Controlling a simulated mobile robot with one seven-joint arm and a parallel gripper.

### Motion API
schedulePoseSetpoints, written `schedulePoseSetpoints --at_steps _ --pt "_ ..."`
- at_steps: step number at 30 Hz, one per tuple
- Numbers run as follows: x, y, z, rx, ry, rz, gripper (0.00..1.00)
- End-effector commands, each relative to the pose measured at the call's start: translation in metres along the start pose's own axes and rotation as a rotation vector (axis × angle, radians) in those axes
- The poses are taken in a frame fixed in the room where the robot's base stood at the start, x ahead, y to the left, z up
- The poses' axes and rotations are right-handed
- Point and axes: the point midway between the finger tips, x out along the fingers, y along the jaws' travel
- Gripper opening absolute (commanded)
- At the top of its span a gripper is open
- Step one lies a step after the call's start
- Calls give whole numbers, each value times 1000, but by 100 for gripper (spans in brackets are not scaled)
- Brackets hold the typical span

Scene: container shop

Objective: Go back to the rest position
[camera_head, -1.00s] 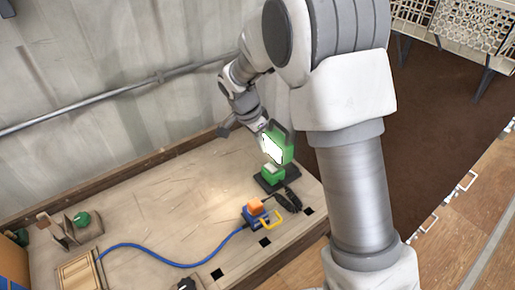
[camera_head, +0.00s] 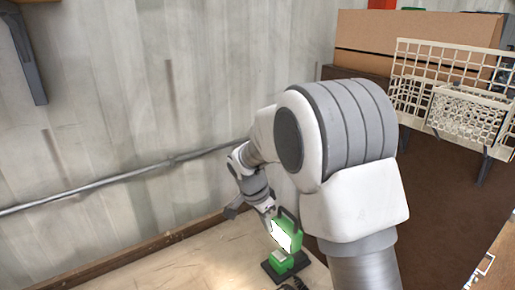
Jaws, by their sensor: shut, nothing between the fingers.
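My arm rises at the right of the view and bends over to the left. My gripper (camera_head: 269,211) is at its far end, small in the picture, shut and empty. It is just above and behind a green work lamp (camera_head: 285,237) with a bright white face. The lamp stands on a dark base on the workbench (camera_head: 190,268). The fingertips are partly hidden, and I cannot tell whether they touch the lamp.
A grey wall with a metal pipe (camera_head: 110,183) runs behind the bench. A wooden edge (camera_head: 150,247) lines the bench's back. White grid racks (camera_head: 415,85) and a large cardboard box (camera_head: 420,35) stand at the back right, beyond open brown floor (camera_head: 440,200).

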Motion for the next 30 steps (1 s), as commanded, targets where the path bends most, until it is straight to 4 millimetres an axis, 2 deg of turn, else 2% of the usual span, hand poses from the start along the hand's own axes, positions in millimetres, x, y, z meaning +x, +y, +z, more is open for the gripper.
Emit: schedulePoseSetpoints --at_steps 5,9,15,24,30 --pt "-41 27 -17 -74 -13 -44 0" --pt "-79 62 -28 -176 -22 -93 0" --pt "-124 114 -35 -326 -14 -167 0" --pt "-170 193 -25 -560 43 -276 0" --pt "-186 240 -8 -717 109 -337 0"
